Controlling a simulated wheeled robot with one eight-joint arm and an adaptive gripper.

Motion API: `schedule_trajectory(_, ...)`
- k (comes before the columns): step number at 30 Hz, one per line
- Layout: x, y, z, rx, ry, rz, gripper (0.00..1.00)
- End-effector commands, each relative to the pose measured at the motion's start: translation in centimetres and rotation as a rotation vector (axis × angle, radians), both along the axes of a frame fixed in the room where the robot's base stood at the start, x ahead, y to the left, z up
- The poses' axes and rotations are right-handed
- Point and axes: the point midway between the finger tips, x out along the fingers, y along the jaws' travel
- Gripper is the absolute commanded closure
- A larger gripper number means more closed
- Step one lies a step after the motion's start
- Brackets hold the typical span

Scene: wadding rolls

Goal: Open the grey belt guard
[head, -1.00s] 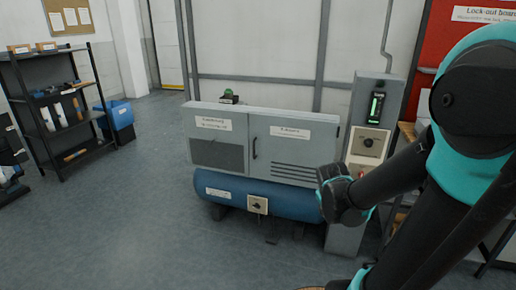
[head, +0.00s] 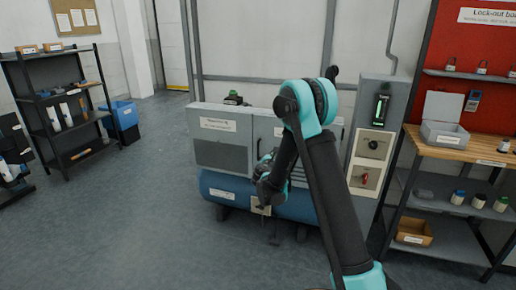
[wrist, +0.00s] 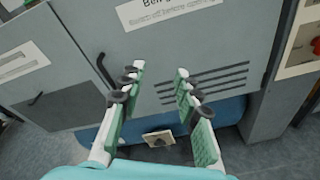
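The grey belt guard (head: 262,130) is the right-hand door of a grey housing above a blue tank, and it is shut. In the wrist view the guard (wrist: 188,48) fills the middle, with a white label on top and dark vent slots. Its dark bar handle (wrist: 106,72) is upright at the door's left side. My gripper (wrist: 160,72) is open and empty in front of the door, with the handle to the left of its fingers, not between them. In the head view my arm hides part of the guard, and my gripper (head: 266,183) is at its lower left.
The blue tank (head: 220,194) lies under the housing, with a small switch plate (wrist: 158,138) on it. A grey control post (head: 378,92) with a black knob and red switch stands right of the guard. A wooden bench (head: 455,148) is further right.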

Motion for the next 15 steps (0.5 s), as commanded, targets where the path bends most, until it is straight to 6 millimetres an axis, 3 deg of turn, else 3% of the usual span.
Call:
schedule_trajectory(1,0.9,2.2,-1.0,-0.085,-0.014,0.046,0.67)
schedule_trajectory(6,2.5,7.9,-3.4,-0.350,-0.060,0.162,0.67)
schedule_trajectory(10,2.8,10.5,-4.7,-0.475,-0.084,0.210,0.67)
schedule_trajectory(15,3.2,11.6,-5.2,-0.535,-0.096,0.230,0.67)
